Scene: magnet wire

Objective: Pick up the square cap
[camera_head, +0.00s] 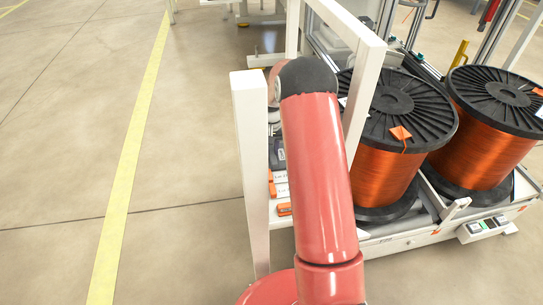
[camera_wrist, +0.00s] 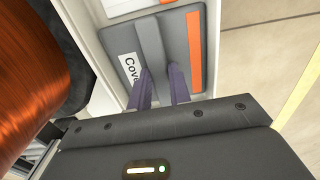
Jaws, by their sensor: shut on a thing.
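The square cap (camera_wrist: 178,45) is a grey plate with a raised grey ridge across its middle, a white label reading "Cove…" and an orange strip along its right side. It shows in the upper middle of the wrist view. The two dark fingers of my gripper (camera_wrist: 161,85) reach to the cap and are shut on its raised ridge, one on each side. The lower edge of the cap is partly hidden by my gripper. In the head view my gripper is hidden behind my red arm, and I cannot make out the cap there for certain.
Two large copper wire spools (camera_head: 386,170) (camera_head: 497,125) with black flanges stand on a white platform at the right. White frame posts (camera_head: 252,165) stand close beside my arm. Small orange and white items (camera_head: 283,208) lie behind the left post. The floor at the left is clear, with a yellow line (camera_head: 125,175).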

